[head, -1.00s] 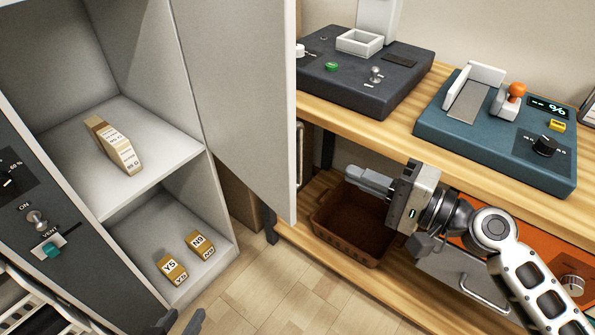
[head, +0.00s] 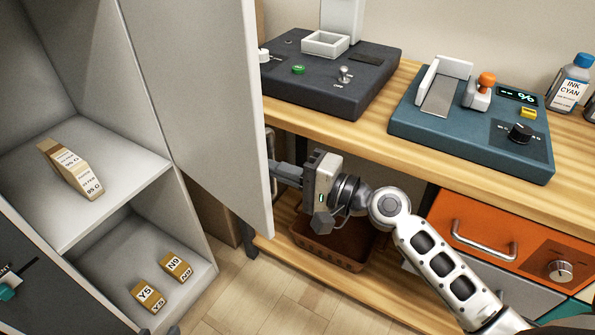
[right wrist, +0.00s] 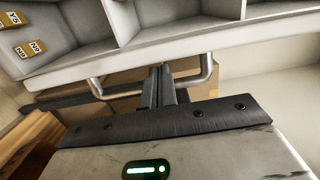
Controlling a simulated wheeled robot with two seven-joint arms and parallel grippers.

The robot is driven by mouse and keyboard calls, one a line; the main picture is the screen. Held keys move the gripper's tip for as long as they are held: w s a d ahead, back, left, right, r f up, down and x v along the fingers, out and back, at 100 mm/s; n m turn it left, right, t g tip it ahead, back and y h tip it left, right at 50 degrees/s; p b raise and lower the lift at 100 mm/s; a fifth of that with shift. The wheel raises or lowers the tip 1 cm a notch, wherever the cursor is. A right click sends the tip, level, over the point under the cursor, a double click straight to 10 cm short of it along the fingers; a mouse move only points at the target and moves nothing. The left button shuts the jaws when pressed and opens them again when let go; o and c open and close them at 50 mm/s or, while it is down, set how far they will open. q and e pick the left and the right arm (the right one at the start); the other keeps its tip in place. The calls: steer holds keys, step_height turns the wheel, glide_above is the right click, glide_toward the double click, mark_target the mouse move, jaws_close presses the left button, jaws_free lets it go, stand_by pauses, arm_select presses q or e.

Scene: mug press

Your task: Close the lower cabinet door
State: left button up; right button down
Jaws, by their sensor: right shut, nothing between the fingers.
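The light grey cabinet door (head: 205,105) stands open, swung out from the cabinet (head: 115,185) at the left. Its handle (head: 270,143) shows edge-on by the door's free edge; in the right wrist view it is a metal bar (right wrist: 118,92). My right gripper (head: 279,172) is shut and empty on the door's outer side, its fingertips partly hidden by the door edge. In the wrist view, its fingers (right wrist: 165,86) overlap the handle bar; I cannot tell whether they touch it. My left gripper (head: 159,331) barely shows at the bottom edge, its tips apart.
Boxes stand inside the cabinet: a 95 G box (head: 72,170) on the shelf, Y5 (head: 148,296) and N9 (head: 177,267) below. A wooden bench (head: 345,140) carries two devices. A brown basket (head: 330,247) sits under my right arm.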

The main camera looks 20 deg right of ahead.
mark_target(259, 181)
steer(key=shift+w+a, duration=0.15)
arm_select(q)
steer(key=shift+r, duration=0.15)
